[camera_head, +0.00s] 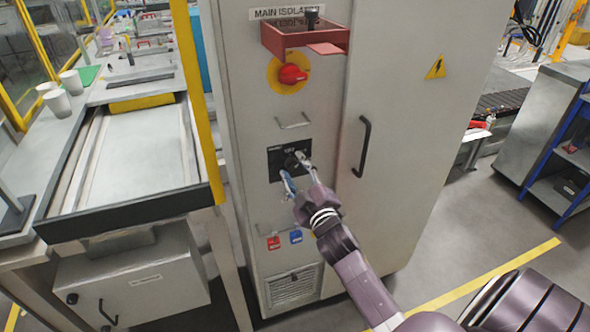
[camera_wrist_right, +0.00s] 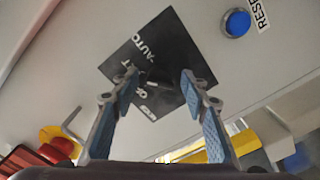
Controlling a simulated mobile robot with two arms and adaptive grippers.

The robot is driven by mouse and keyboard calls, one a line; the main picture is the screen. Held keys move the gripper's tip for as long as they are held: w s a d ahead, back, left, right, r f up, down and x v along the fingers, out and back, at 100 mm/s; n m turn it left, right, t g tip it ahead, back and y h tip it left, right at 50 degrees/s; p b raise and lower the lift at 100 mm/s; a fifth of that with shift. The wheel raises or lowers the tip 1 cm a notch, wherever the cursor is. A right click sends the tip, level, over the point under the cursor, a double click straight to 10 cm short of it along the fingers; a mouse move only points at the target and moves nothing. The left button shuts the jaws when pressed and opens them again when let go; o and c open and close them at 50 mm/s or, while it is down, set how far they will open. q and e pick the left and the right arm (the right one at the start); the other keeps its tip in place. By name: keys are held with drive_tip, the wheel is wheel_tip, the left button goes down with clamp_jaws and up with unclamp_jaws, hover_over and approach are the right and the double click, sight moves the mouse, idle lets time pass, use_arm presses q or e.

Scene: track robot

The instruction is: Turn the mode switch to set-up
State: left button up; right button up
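The mode switch is a black square plate (camera_head: 274,164) with a small dark knob on the front of the grey cabinet. In the right wrist view the plate (camera_wrist_right: 170,45) is turned at an angle and shows AUTO, with other lettering partly covered. My right gripper (camera_head: 294,171) is in front of the plate. In the wrist view the gripper (camera_wrist_right: 159,78) is open, its blue-padded fingers apart on either side of the dark knob (camera_wrist_right: 152,85). I cannot tell whether either finger touches it, nor which way the knob points. My left gripper is not in view.
Above the switch are a handle (camera_head: 293,124) and a red rotary isolator (camera_head: 293,74) under a red bracket (camera_head: 305,40). Below are red (camera_head: 273,243) and blue (camera_head: 296,237) buttons. A door handle (camera_head: 362,147) stands out to the right. A conveyor bench (camera_head: 140,150) is at left.

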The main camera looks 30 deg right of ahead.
drive_tip(key=shift+s, duration=0.1)
drive_tip(key=v, duration=1.1)
drive_tip(key=shift+s, duration=0.4)
